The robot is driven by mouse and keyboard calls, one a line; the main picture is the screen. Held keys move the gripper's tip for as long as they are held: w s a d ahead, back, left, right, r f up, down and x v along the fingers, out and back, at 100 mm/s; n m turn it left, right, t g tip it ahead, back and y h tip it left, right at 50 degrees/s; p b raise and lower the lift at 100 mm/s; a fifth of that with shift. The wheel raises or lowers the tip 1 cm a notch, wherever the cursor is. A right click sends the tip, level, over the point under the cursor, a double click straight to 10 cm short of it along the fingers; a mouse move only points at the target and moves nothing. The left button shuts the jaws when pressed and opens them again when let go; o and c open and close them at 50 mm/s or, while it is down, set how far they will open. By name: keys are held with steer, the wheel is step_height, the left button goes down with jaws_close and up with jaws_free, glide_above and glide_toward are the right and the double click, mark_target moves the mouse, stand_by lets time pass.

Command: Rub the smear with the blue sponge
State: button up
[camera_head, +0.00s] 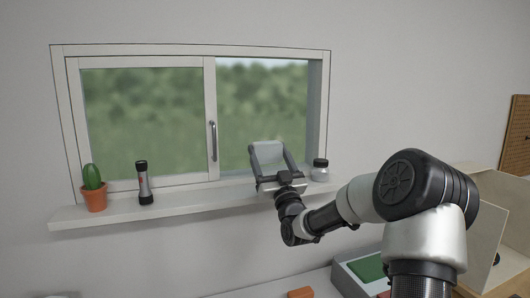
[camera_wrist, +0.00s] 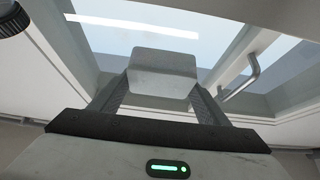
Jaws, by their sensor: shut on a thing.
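My gripper (camera_head: 269,155) is shut on a pale grey block (camera_head: 268,151) in front of the right window pane (camera_head: 262,100), just above the sill. The block also shows between the two fingers in the wrist view (camera_wrist: 163,73). It looks grey rather than blue, and no other sponge shows. In the wrist view a long white streak (camera_wrist: 130,25) lies across the glass beyond the block. I cannot tell whether it is the smear or a reflection. Whether the block touches the glass is also unclear.
The sill (camera_head: 220,196) holds a potted cactus (camera_head: 94,189), a flashlight (camera_head: 144,183) and, right of my gripper, a small jar (camera_head: 320,170). The window handle (camera_head: 213,141) is left of my gripper. Below right stands a tray (camera_head: 349,281) with a green item (camera_head: 367,268).

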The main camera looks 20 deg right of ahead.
steer(key=shift+w+r+p, duration=0.2)
steer(key=shift+w+p, duration=0.1)
steer(key=shift+w, duration=0.2)
steer(key=shift+w+f+p, duration=0.15)
steer(key=shift+w+p, duration=0.6)
steer(key=shift+w, duration=1.4)
steer(key=shift+w+b, duration=0.65)
steer(key=shift+w, duration=0.35)
steer(key=shift+d, duration=0.1)
